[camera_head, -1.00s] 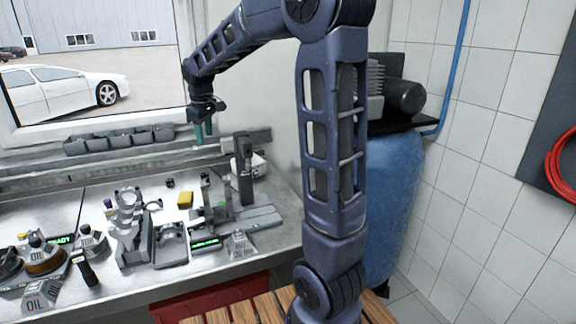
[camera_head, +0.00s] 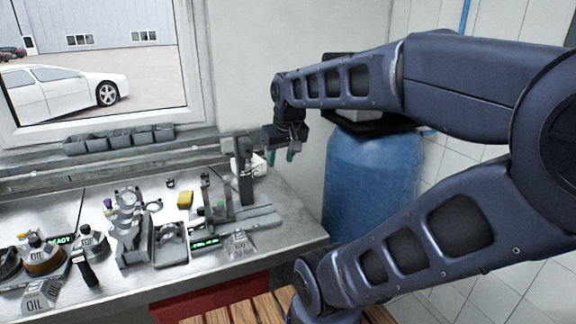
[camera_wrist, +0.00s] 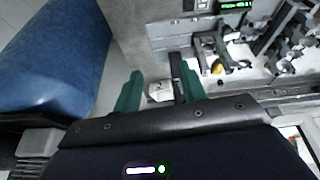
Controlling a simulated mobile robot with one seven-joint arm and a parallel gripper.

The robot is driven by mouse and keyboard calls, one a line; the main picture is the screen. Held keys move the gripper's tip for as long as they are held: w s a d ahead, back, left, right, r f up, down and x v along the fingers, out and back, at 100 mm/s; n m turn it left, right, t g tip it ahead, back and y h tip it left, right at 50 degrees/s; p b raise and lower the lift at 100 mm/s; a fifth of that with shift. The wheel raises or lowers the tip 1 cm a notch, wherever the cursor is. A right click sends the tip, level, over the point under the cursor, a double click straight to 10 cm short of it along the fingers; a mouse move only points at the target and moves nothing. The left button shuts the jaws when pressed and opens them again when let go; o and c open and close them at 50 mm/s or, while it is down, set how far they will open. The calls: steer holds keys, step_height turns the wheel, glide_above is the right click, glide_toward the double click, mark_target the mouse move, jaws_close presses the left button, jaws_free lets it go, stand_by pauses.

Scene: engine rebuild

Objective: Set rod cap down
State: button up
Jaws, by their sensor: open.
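My gripper (camera_head: 280,157) is in the air near the bench's back right corner, beside the blue drum. Its two teal fingers are apart and point down. The wrist view shows the open fingers (camera_wrist: 157,88) with nothing held between them; a white block (camera_wrist: 160,91) appears behind the gap. I cannot tell for certain which piece is the rod cap. A grey arch-shaped part (camera_head: 172,232) lies in a grey tray (camera_head: 185,257) on the bench, and a small dark part (camera_head: 170,183) lies farther back. The gripper is well away from both.
A dark upright press column (camera_head: 245,170) stands left of my gripper. The metal bench (camera_head: 290,232) is clear at its front right. A blue drum (camera_head: 370,185) stands to the right.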

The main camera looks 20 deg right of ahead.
steer(key=s, duration=0.1)
steer(key=s+f, duration=0.1)
steer(key=d+m, duration=0.1)
steer(key=shift+s+f, duration=0.25)
steer(key=shift+s, duration=0.15)
